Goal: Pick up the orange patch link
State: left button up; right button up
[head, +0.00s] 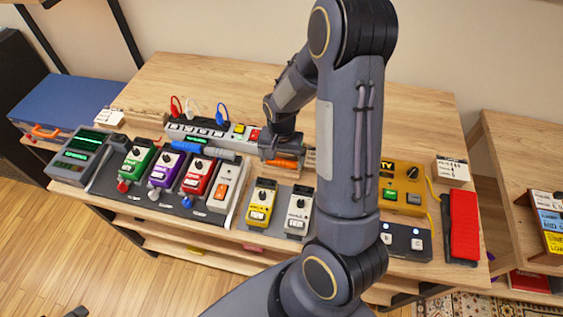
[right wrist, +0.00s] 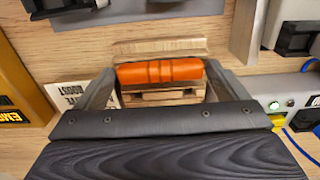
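The orange patch link (head: 287,163) is a short ribbed orange bar on a small wooden stand (right wrist: 160,97), behind the pedals in the head view. In the right wrist view the orange patch link (right wrist: 160,71) lies crosswise between my two finger tips. My right gripper (head: 281,152) is open, pointing down over the link, with one finger near each end. A small gap seems to show at both ends; contact is not clear. The gripper partly hides the link in the head view. A dark piece at the bottom left edge may be my left gripper; its fingers cannot be made out.
A power strip (head: 205,135) with plugs stands left of the stand. Several pedals sit in front, including a yellow pedal (head: 261,203) and a white pedal (head: 298,212). A yellow box (head: 402,187) is to the right. The wooden tabletop behind (head: 220,85) is clear.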

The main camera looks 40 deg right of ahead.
jog(key=c, duration=0.7)
jog(key=shift+o, duration=0.2)
jog(key=shift+r, duration=0.1)
